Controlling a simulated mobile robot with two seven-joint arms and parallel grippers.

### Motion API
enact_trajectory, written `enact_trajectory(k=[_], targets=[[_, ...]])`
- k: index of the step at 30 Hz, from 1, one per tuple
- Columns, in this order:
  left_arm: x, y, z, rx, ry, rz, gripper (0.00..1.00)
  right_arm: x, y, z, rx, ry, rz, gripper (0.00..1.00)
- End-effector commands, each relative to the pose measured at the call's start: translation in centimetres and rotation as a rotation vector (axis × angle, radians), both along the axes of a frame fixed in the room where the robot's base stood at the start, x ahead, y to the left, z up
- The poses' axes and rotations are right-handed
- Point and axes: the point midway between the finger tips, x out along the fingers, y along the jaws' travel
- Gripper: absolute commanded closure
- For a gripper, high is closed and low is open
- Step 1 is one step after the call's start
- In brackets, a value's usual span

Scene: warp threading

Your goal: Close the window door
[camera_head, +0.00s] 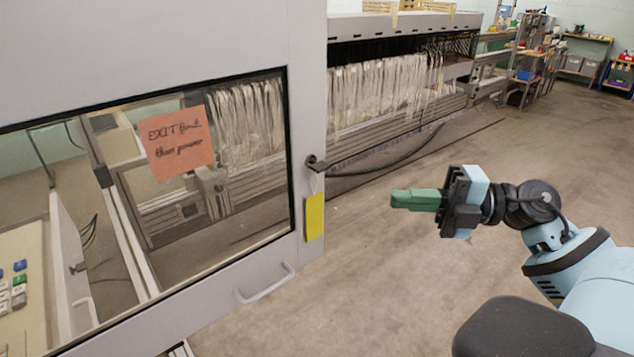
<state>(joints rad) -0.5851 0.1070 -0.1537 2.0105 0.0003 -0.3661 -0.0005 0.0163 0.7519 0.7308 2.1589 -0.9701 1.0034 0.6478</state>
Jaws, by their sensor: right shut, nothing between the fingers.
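The window door (130,55) is a large grey panel with a black-edged glass pane, filling the left half of the head view. It stands swung out, angled toward me, with the machine visible behind it. A dark latch (316,163) sits on its right edge, with a yellow tag (314,217) hanging below. A light curved handle (266,284) is at its lower right. My right gripper (397,199) has green fingers that are shut and empty. It is right of the door edge, apart from it, pointing left. My left gripper is out of view.
An orange handwritten note (179,142) is stuck on the glass. Behind the door runs a long machine with pale hanging threads (380,90). A dark cable (390,158) lies along its base. Shelves (585,55) stand at the far right. The concrete floor (350,290) between door and gripper is clear.

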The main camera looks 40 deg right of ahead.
Motion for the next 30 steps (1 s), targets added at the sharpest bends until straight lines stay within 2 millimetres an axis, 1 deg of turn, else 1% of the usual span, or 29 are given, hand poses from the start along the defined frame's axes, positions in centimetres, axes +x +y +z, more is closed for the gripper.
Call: enact_trajectory(k=[7, 11, 16, 30], targets=[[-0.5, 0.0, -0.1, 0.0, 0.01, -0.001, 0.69, 0.1, 0.2, 0.1, -0.01, -0.001, 0.003, 1.0], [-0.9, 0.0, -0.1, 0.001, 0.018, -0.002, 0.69, 0.8, 1.0, 0.2, -0.008, -0.002, 0.004, 1.0], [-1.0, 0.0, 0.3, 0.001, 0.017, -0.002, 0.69, 2.3, 2.8, 0.3, -0.007, -0.005, 0.004, 1.0], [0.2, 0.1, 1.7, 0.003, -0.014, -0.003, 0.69, 6.5, 7.8, 0.4, -0.005, -0.006, 0.003, 1.0]])
